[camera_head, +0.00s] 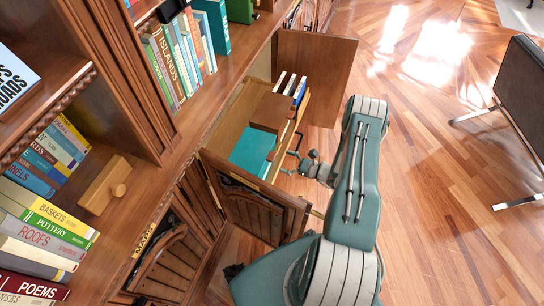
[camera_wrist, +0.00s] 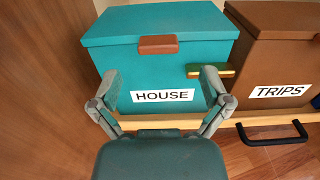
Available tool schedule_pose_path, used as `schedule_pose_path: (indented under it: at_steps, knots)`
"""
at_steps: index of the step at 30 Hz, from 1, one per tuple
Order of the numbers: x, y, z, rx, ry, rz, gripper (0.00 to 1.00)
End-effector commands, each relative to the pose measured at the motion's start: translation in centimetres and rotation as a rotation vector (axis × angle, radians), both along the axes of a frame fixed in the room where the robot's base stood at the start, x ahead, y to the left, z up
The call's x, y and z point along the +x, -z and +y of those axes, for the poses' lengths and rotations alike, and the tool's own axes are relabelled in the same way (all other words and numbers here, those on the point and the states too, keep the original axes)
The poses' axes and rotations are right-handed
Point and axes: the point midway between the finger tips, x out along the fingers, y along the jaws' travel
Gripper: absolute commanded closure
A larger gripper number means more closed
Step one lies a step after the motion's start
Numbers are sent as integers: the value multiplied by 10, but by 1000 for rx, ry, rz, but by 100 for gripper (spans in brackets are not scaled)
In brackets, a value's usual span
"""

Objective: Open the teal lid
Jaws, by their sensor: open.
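The teal box labelled HOUSE (camera_wrist: 160,100) sits in a pulled-out drawer, with its label towards my gripper. Its teal lid (camera_wrist: 150,22) lies shut on top, with a reddish-brown tab (camera_wrist: 158,45) at the front edge. In the head view the teal box (camera_head: 252,149) is in the near part of the drawer. My gripper (camera_wrist: 160,84) is open and empty in front of the box, its fingers spread to either side of the label and below the tab. Whether a fingertip touches the box I cannot tell. In the head view my gripper (camera_head: 303,160) is beside the drawer front.
The drawer has a black handle (camera_wrist: 272,134). Open cabinet doors (camera_head: 250,200) (camera_head: 318,75) flank the drawer.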

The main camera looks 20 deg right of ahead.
Motion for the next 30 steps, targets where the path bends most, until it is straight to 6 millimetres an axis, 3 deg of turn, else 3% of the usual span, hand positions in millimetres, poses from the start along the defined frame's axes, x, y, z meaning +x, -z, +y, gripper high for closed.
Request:
schedule_pose_path:
  at_steps: [3,9,20,26,27,30]
  knots:
    - [16,0,17,-1,-6,-1,3]
    - [33,0,34,-1,-3,-1,3]
    - [37,0,37,0,-1,0,3]
    - [37,0,37,0,-1,0,92]
    - [37,0,37,0,-1,0,98]
    - [37,0,37,-1,-1,0,99]
